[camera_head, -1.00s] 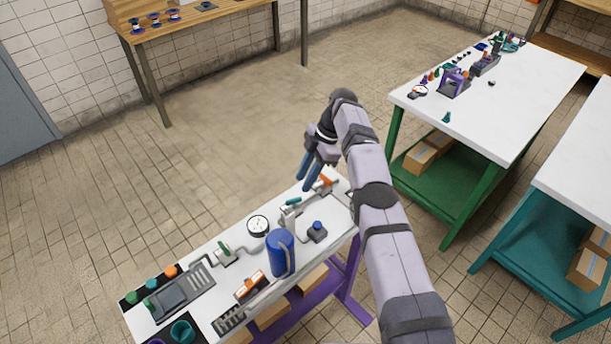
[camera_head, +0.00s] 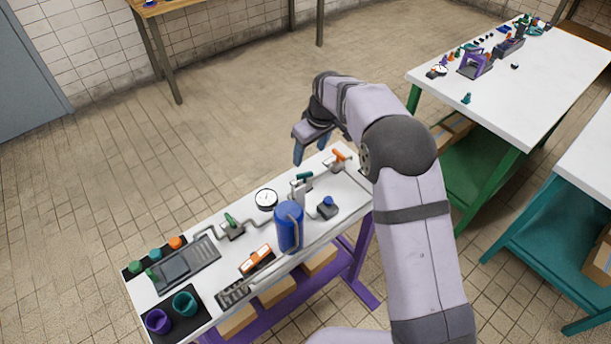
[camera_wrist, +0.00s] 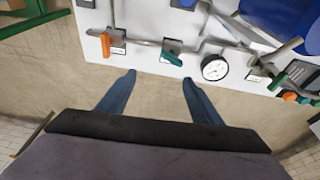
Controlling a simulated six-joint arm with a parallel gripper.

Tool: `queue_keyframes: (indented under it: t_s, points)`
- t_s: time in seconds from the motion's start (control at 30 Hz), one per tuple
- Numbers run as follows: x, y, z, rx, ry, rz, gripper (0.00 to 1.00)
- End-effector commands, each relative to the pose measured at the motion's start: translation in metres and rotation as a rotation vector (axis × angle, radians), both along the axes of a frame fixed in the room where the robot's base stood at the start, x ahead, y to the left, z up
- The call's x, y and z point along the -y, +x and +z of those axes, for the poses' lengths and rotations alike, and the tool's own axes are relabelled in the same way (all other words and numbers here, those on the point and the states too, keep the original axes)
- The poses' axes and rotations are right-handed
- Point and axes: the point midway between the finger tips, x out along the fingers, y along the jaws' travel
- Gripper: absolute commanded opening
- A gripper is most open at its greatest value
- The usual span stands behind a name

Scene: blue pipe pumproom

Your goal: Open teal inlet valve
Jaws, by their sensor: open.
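The teal valve handle (camera_head: 304,176) is on a pipe along the far side of the white bench (camera_head: 210,268). In the wrist view the teal handle (camera_wrist: 172,58) lies slanted beside a dark square plate, near the bench edge. My gripper (camera_head: 311,152) is open and empty, hanging over the far bench edge near the teal handle. In the wrist view my gripper's two blue fingers (camera_wrist: 158,77) point toward the bench, with the teal handle a little beyond them, between their lines. The fingers appear apart from the handle. The exact height gap cannot be told.
An orange valve handle (camera_wrist: 105,44) stands left of the teal one in the wrist view. A round gauge (camera_wrist: 214,67) and a green valve handle (camera_wrist: 277,80) stand to its right. A tall blue cylinder (camera_head: 289,228) rises near the bench's front.

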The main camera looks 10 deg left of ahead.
Motion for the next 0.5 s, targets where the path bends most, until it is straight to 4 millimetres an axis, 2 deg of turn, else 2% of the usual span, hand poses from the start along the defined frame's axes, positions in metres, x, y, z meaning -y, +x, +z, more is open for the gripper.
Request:
queue_keyframes:
  t_s: [0.2, 0.5]
  points:
    - [0.0, -0.028, -0.001, 0.055, 0.055, -0.261, 0.59]
    - [0.0, -0.043, 0.0, 0.078, 0.103, -0.394, 0.59]
